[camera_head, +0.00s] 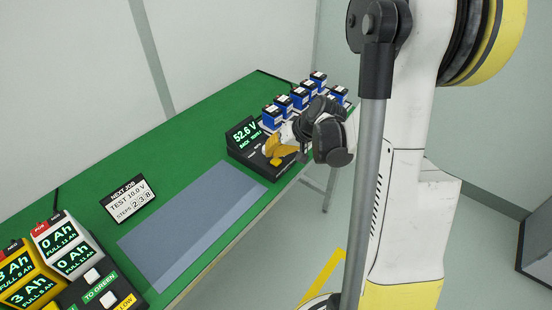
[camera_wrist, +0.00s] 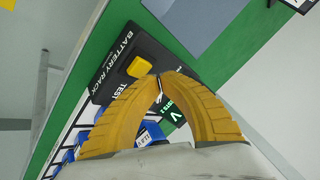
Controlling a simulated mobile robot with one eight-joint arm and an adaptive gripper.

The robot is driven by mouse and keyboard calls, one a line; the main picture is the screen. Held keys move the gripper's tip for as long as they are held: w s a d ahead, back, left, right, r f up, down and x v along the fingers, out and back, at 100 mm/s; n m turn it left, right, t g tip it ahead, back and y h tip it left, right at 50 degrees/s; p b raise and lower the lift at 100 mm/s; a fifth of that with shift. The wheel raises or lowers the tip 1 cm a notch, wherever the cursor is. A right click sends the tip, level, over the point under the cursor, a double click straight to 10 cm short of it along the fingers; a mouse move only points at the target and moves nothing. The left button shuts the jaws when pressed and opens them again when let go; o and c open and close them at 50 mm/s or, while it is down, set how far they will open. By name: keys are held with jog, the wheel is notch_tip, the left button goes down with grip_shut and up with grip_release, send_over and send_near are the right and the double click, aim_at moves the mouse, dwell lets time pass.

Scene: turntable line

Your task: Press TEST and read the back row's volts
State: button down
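The battery rack's black test box (camera_head: 243,157) stands at the far end of the green bench. In the head view my gripper (camera_head: 279,153) is over the box, close to the button. I cannot tell whether it touches the button. In the wrist view my fingers hide most of the screen.
Several blue batteries (camera_head: 300,97) stand behind the box. A grey mat (camera_head: 190,228) lies on the green bench (camera_head: 150,160). A card (camera_head: 128,202) reads NEXT JOB, TEST 10.0 V, STEPS 2 3 8.

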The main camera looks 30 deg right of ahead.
aim_at(272, 160)
dwell(0.3)
notch_tip(272, 160, up, 5)
jog(key=p, duration=0.3)
jog(key=shift+p, duration=0.35)
dwell(0.5)
jog(key=s+a+r+n+h, duration=0.1)
jog(key=s+a+r+n, duration=0.1)
jog(key=s+a+r, duration=0.4)
jog(key=s+a+r+n+h, duration=0.1)
jog(key=s+a+r, duration=0.5)
jog(key=s, duration=0.6)
jog(key=a+h, duration=0.1)
jog(key=a, duration=0.1)
jog(key=shift+s+a+r+n+t, duration=0.25)
jog(key=shift+s+a+n+t, duration=0.05)
jog(key=shift+s+a+n, duration=0.1)
jog(key=shift+w, duration=0.1)
dwell(0.7)
